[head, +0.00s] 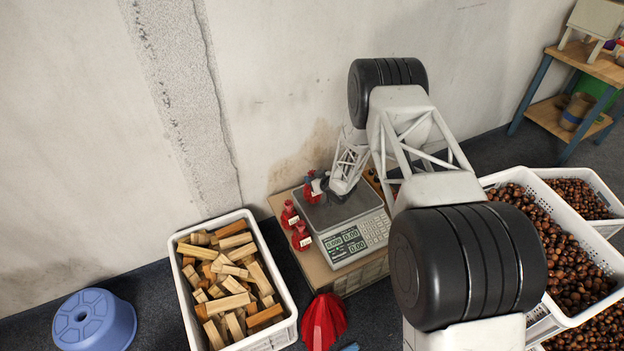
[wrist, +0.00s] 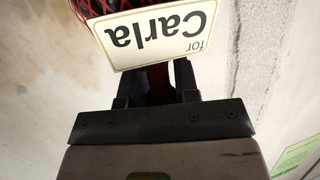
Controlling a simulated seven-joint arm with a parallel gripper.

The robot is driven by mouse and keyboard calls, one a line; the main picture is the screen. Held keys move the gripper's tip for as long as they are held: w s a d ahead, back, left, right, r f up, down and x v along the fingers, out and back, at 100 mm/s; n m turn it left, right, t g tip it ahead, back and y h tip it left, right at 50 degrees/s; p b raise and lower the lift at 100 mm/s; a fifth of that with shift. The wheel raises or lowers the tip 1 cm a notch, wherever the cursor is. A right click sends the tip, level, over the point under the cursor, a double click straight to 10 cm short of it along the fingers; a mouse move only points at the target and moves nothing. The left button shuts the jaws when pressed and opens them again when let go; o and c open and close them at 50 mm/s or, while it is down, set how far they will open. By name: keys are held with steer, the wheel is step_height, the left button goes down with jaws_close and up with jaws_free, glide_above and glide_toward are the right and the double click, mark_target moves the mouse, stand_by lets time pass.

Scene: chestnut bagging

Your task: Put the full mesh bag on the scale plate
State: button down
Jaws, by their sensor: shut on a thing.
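My gripper (head: 322,183) is at the back left corner of the scale plate (head: 343,212) in the head view. It is shut on a red mesh bag (head: 311,188), which shows at the plate's back left edge. I cannot tell whether the bag touches the plate. In the wrist view the red mesh (wrist: 88,8) is at the top, beyond my fingers (wrist: 158,85), partly behind a white label (wrist: 155,32) reading "for Carla". The rest of the plate is bare, and the scale's display (head: 348,241) seems to show zeros.
Two red bags with labels stand left of the scale, one behind (head: 290,214) and one in front (head: 302,237). A crate of wood pieces (head: 201,336) is at the left, a blue stool (head: 94,320) beyond it. Chestnut crates (head: 540,170) stand right.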

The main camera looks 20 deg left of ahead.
steer(key=shift+f, duration=0.1)
stand_by(0.3)
steer(key=c, duration=0.9)
jaws_free()
steer(key=shift+f, duration=0.1)
steer(key=shift+o, duration=0.2)
steer(key=shift+r, duration=0.2)
steer(key=v, duration=1.2)
steer(key=shift+w, duration=0.1)
